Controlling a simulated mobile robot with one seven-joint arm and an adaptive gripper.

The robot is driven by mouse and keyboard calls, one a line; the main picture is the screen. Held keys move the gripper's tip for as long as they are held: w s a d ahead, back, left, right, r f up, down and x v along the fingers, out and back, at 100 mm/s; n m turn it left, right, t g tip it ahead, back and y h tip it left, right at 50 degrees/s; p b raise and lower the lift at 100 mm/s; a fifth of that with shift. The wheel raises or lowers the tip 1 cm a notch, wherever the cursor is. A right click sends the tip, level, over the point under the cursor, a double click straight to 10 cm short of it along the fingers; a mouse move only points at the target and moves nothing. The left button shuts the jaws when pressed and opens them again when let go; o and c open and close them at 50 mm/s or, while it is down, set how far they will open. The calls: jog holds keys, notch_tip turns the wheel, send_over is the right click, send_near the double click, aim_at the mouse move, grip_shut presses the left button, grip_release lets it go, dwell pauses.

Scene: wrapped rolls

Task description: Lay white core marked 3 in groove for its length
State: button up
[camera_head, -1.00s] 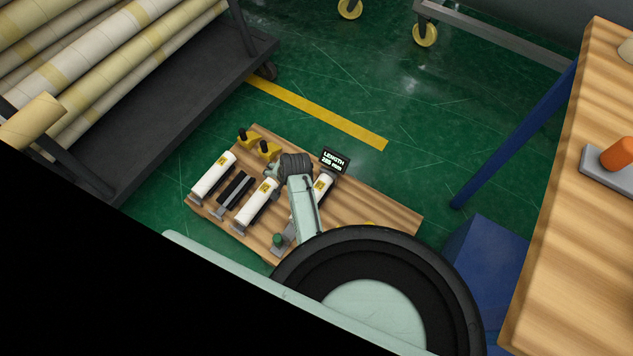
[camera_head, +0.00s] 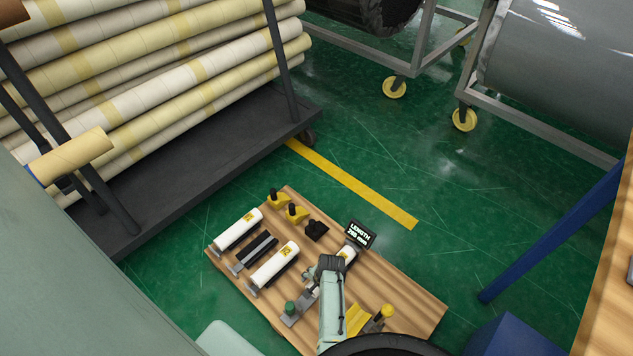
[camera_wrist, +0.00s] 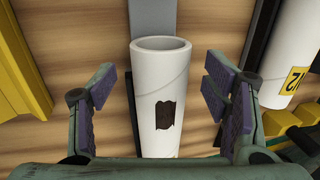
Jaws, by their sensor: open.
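A white core (camera_wrist: 160,95) with a dark torn patch lies between my fingers in the wrist view. In the head view its far end (camera_head: 348,252) shows in the grey groove (camera_wrist: 152,18) beside the length display (camera_head: 360,234); my arm hides much of it. My gripper (camera_wrist: 160,78) is open, one finger on each side of this core, with gaps visible. Two more white cores, the left one (camera_head: 238,230) and the middle one (camera_head: 275,264), rest on stands with yellow labels. The numbers are too small to read in the head view.
An empty dark stand (camera_head: 254,250) lies between the two cores. Yellow pieces with black knobs (camera_head: 296,213) and a black block (camera_head: 316,230) are at the board's (camera_head: 405,290) back edge. A yellow block (camera_head: 358,318) lies right of my arm. A rack of rolls (camera_head: 180,90) stands beyond.

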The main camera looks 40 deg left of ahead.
jog(key=shift+a+f, duration=0.2)
jog(key=shift+f, duration=0.5)
jog(key=shift+c, duration=0.4)
jog(key=c, duration=1.3)
jog(key=shift+s+r, duration=0.1)
jog(key=shift+s, duration=0.15)
jog(key=shift+s+p, duration=0.35)
